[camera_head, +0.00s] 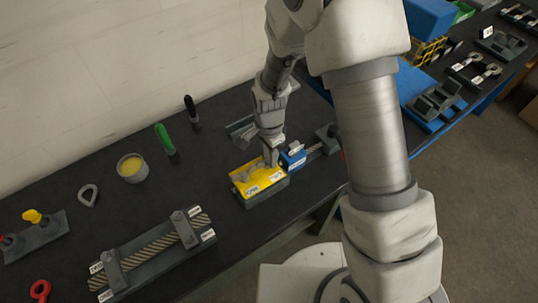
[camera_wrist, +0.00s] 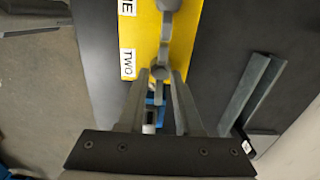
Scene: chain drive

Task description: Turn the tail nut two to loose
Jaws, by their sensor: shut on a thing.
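A yellow-topped block (camera_head: 246,190) sits mid-table in the head view. Its yellow plate (camera_wrist: 143,38) in the wrist view carries a "TWO" label (camera_wrist: 128,63) and a partly cut-off label ending in "E". Grey parts (camera_wrist: 167,28) stand in a line along the plate. My gripper (camera_head: 271,160) is over the right part of the yellow top. In the wrist view my gripper (camera_wrist: 161,78) is shut on a small grey rounded piece, the tail nut two (camera_wrist: 160,72), beside the "TWO" label. The nut's lower part is hidden, and its turn angle cannot be told.
A blue block (camera_head: 293,157) stands close right of the yellow one. A rope fixture (camera_head: 150,250) lies at the front left. A tin (camera_head: 132,168) and a green-handled tool (camera_head: 165,138) are behind. A grey angled bar (camera_wrist: 250,92) lies at right in the wrist view.

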